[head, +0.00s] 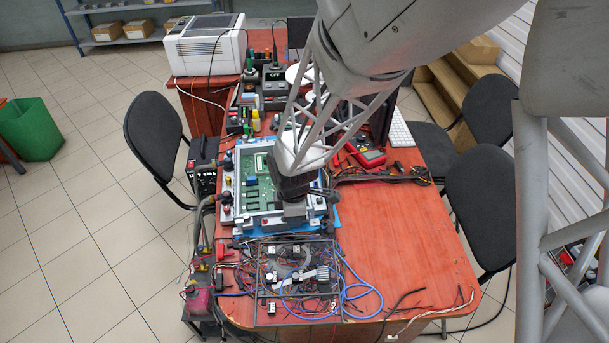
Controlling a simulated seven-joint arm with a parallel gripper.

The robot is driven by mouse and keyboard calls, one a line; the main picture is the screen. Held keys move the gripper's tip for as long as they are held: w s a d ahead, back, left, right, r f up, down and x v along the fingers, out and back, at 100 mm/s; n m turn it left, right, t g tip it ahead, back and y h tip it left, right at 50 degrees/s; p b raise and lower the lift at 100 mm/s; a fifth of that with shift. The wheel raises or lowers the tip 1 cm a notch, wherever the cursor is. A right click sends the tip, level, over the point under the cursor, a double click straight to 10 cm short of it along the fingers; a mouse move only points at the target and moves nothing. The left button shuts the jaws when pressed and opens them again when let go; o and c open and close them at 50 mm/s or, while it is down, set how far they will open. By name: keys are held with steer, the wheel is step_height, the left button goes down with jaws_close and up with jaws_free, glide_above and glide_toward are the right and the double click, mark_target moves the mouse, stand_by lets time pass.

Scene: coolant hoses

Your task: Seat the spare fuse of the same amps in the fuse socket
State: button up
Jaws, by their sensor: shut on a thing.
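My gripper (294,212) points down over the right part of a green circuit board (236,199). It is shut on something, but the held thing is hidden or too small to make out. The board sits in a pale frame (227,212) on the table. I cannot pick out the fuse socket or any spare fuse, nor read any amps marking. My arm and the dark gripper body hide part of the board's right side.
A wire-filled rack (262,313) with blue and red cables lies in front of the board. A red multimeter (366,153) and a cable bundle (385,176) lie to the right. Tools and boxes crowd the back.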

glide_above(270, 207)
stand_by(0.4)
steer(key=shift+f, duration=0.2)
steer(key=shift+f, duration=2.05)
steer(key=shift+f, duration=0.85)
stand_by(2.9)
steer(key=o, duration=1.2)
steer(key=shift+r, duration=0.15)
